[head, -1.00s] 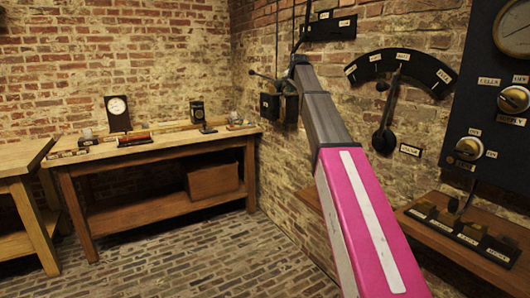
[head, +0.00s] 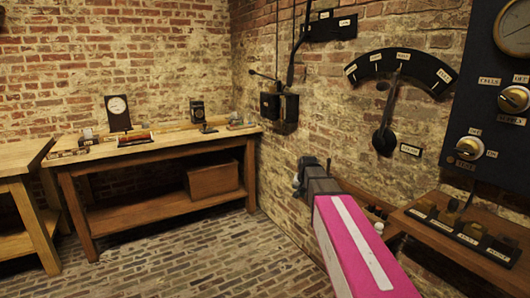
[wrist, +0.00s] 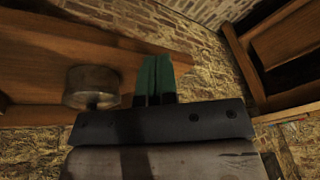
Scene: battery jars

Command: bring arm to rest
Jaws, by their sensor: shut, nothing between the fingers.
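My arm (head: 350,230) shows in the head view as a pink link with a white stripe and a dark grey section beyond it. It reaches in from the lower right, low along the right brick wall. My gripper (wrist: 155,78) shows in the wrist view as green fingers held together, with nothing between them. I cannot clearly make out the fingers in the head view. A dull round metal thing (wrist: 92,87) appears left of the fingers in the wrist view; I cannot tell whether they touch.
A wooden bench (head: 160,150) with small instruments stands at the back left. A wall shelf (head: 460,243) with switches is right of my arm, below a dark panel (head: 480,110). A lever dial (head: 395,62) hangs above. The brick floor (head: 200,260) is clear in the middle.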

